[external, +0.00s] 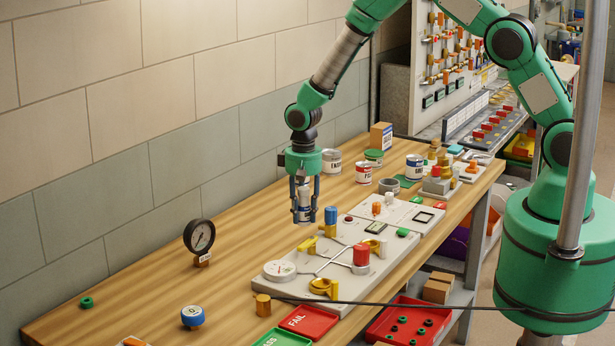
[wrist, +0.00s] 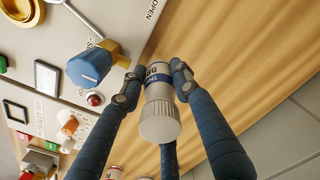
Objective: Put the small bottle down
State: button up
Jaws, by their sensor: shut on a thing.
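The small bottle (wrist: 160,105) has a pale ribbed cap and a blue and white label. It is held between the dark blue fingers of my gripper (wrist: 155,80), cap toward the wrist camera. In the external view my gripper (external: 304,200) points down above the wooden bench, left of the grey valve panel. The bottle (external: 304,213) shows only partly there, between the fingers. My gripper is shut on it. Whether the bottle's base touches the bench cannot be told.
The valve panel (external: 338,295) with a blue knob (external: 330,215) is close on the right. Cans, including a white one (external: 331,162), stand behind. A black gauge (external: 200,237) stands to the left. Bare wood (external: 238,220) lies between gauge and gripper. The wall runs along the left.

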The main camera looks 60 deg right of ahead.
jog(key=shift+n, duration=0.3)
jog(key=d, duration=1.7)
jog(key=shift+s+r, duration=0.1)
jog(key=shift+s, duration=0.1)
jog(key=shift+a, duration=0.1)
jog(key=shift+w, duration=0.1)
jog(key=w, duration=0.5)
jog(key=w+d+f+p, duration=0.1)
jog(key=w, duration=0.4)
jog(key=w+d+p, duration=0.1)
jog(key=w, duration=0.4)
jog(key=shift+w+f, duration=0.25)
jog(key=shift+w, duration=0.15)
jog(key=shift+f+p, duration=0.3)
jog(key=shift+f, duration=1.5)
jog(key=shift+f, duration=0.1)
jog(key=o, duration=1.2)
jog(key=shift+c, duration=0.2)
